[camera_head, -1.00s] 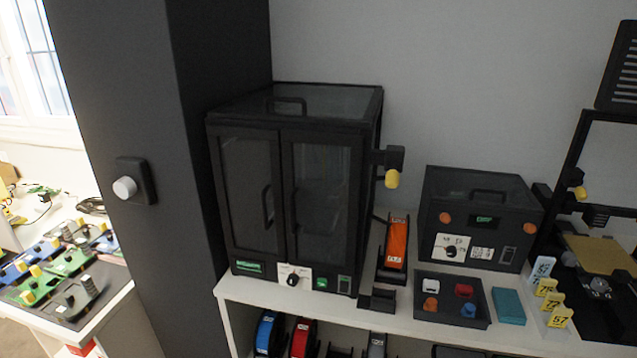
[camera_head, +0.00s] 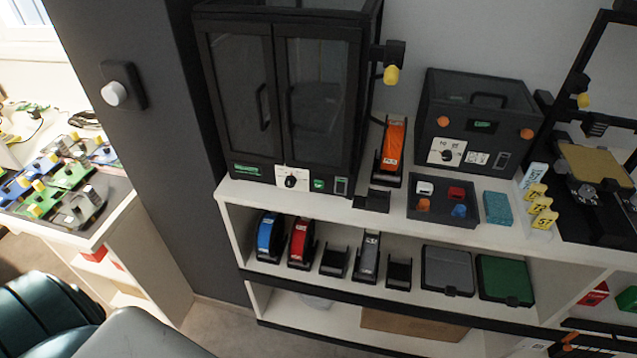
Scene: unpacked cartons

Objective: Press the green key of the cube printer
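The boxy black printer (camera_head: 322,88) with two glazed doors looks like the cube printer; it stands on the white shelf top against the wall, doors shut. Its front lower strip holds a small green label or display (camera_head: 247,170), a white plate with a black dial (camera_head: 291,178), a small green key (camera_head: 318,184) and a dark switch (camera_head: 341,186). The green key faces out and nothing covers it. Neither of my grippers can be made out in the head view.
A smaller black box with a dial (camera_head: 447,151) stands right of the printer. Before it are a tray of coloured pieces (camera_head: 440,212) and a teal block (camera_head: 497,208). An open-frame printer (camera_head: 590,170) is far right. A dark pillar with a white knob (camera_head: 115,93) is left.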

